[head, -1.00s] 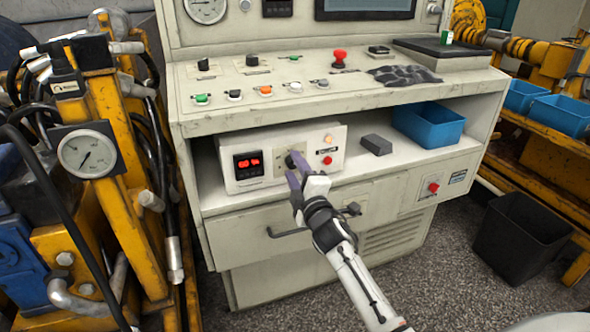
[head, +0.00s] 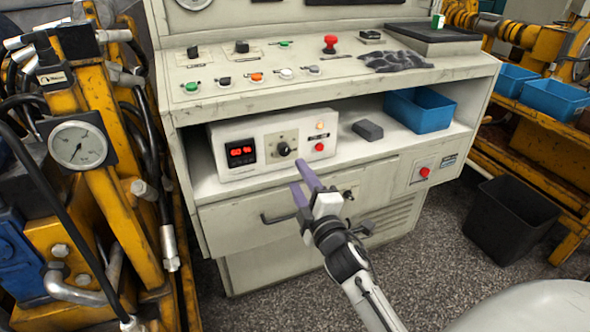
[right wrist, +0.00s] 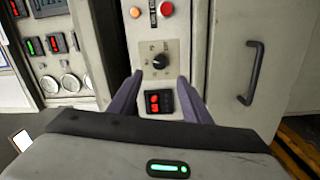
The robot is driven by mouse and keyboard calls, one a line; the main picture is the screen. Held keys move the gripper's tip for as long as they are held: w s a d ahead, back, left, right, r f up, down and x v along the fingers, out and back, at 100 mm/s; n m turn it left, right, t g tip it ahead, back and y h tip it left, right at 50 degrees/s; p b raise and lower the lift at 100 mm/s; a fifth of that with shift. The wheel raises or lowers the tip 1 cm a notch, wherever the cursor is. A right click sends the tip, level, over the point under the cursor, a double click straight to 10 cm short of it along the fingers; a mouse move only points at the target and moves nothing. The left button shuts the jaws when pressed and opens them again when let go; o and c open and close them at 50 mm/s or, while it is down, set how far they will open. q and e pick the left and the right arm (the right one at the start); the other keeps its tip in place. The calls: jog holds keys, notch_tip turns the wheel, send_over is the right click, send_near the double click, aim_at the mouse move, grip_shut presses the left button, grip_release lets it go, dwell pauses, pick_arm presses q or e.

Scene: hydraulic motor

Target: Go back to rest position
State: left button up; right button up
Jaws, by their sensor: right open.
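My right gripper (head: 305,184) is open and empty in the head view, in front of the console's shelf and drawer. In the right wrist view its two purple fingers (right wrist: 158,85) stand apart with nothing between them. Beyond them is the control box (head: 262,146) with a black knob (head: 284,149), a red digital display (head: 242,152) and a red button (head: 319,147). In the right wrist view the knob (right wrist: 160,61) and the display (right wrist: 160,101) lie between and beyond the fingers. The gripper is apart from the knob. My left gripper is in no view.
The console (head: 330,85) has several buttons on top. A grey block (head: 367,130) and a blue bin (head: 420,110) sit on its shelf. A drawer handle (head: 285,217) sticks out below. Yellow machinery with a gauge (head: 78,145) stands left. A black bin (head: 510,220) stands on the floor right.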

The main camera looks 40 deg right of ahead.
jog(key=shift+s, duration=0.2)
dwell(0.4)
pick_arm(q)
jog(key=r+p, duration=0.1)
jog(key=p, duration=0.1)
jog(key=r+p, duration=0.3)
jog(key=p, duration=0.1)
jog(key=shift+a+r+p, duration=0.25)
jog(key=shift+p, duration=0.1)
pick_arm(e)
jog(key=s+a+f+m+g+y, duration=0.4)
jog(key=s+a+f, duration=0.5)
jog(key=s, duration=0.3)
jog(key=s+a+f+m+g+y, duration=0.4)
jog(key=s+a+f, duration=0.5)
jog(key=s+a, duration=0.3)
jog(key=shift+s+a+f+m+g, duration=0.25)
jog(key=shift+s+m+g, duration=0.25)
jog(key=shift+s+m, duration=0.4)
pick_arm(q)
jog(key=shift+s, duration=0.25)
pick_arm(e)
jog(key=shift+w, duration=0.1)
